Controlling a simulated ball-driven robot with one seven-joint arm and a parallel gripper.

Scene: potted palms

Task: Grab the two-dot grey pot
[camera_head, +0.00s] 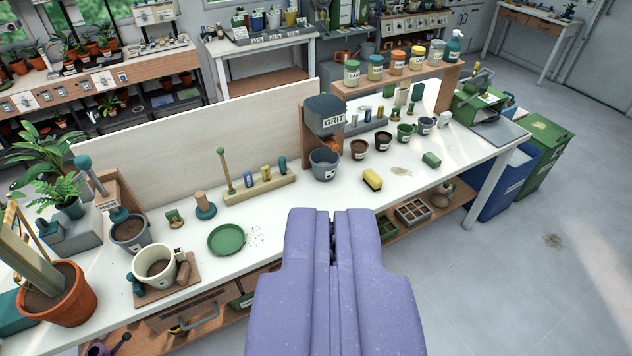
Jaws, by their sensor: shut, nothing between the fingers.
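My gripper (331,218) is purple, shut and empty. It is low in the middle of the head camera view, in front of the bench's near edge and apart from every pot. A grey pot (324,164) stands under the GRIT hopper. Another grey pot (130,234), filled with dark soil, stands at the left of the bench. A small grey-blue pot (426,125) ends a row at the right. Pale labels show on these pots, but their dots are too small to tell which one has two.
The white bench (310,199) holds a green saucer (226,239), a large cream pot (160,266), a yellow block (372,179) and small brown and green pots. The GRIT hopper (325,114) overhangs the middle grey pot. A terracotta pot (62,297) stands far left.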

